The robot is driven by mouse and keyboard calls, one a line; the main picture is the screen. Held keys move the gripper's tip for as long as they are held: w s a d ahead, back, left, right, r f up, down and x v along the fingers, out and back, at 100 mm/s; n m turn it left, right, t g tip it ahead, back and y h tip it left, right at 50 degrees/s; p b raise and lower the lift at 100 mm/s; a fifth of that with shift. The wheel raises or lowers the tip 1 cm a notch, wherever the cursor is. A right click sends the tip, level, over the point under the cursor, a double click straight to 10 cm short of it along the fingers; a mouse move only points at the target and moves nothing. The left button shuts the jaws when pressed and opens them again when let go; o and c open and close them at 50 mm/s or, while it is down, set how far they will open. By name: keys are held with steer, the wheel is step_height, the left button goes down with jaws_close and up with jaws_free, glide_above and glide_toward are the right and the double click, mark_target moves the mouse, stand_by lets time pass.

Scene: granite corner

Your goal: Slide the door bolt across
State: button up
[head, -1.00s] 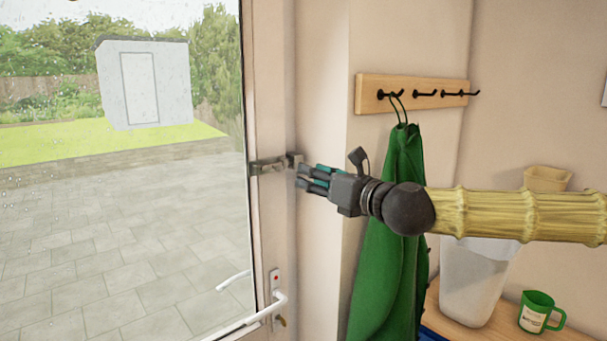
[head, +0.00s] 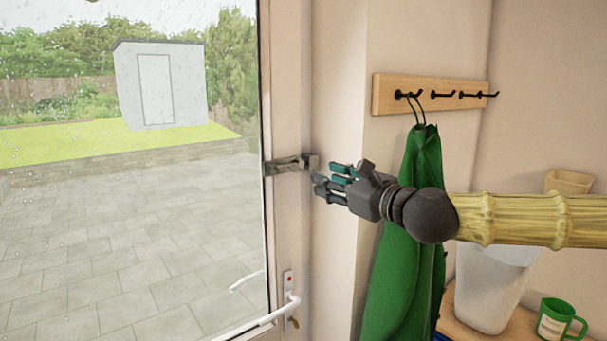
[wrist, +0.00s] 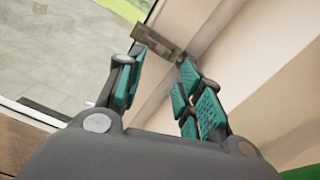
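The door bolt (head: 288,165) is a small grey metal fitting on the door's frame edge, with a squarer block at its right end by the wall. It also shows in the wrist view (wrist: 157,41), just beyond the fingertips. The glazed door (head: 286,90) fills the left of the head view and looks closed. My gripper (head: 330,180) is just right of the bolt and slightly below it, pointing left. In the wrist view my gripper (wrist: 160,62) has its teal-padded fingers apart with nothing between them. I cannot tell whether a fingertip touches the bolt.
A white door handle (head: 285,310) sticks out below the bolt. A green apron or coat (head: 410,230) hangs from a wooden hook rail (head: 430,95) behind my gripper. A white bin (head: 490,285) and a green mug (head: 560,320) stand on a wooden surface at lower right.

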mark_target(298, 166)
steer(key=w+a+n, duration=0.3)
steer(key=w+n, duration=0.1)
steer(key=n, duration=1.1)
steer(key=w+a+n+p, duration=0.1)
steer(key=w+a+n, duration=0.3)
steer(key=n, duration=1.1)
steer(key=shift+w+f, duration=0.15)
steer(key=shift+w, duration=0.65)
steer(key=shift+c, duration=0.3)
jaws_close()
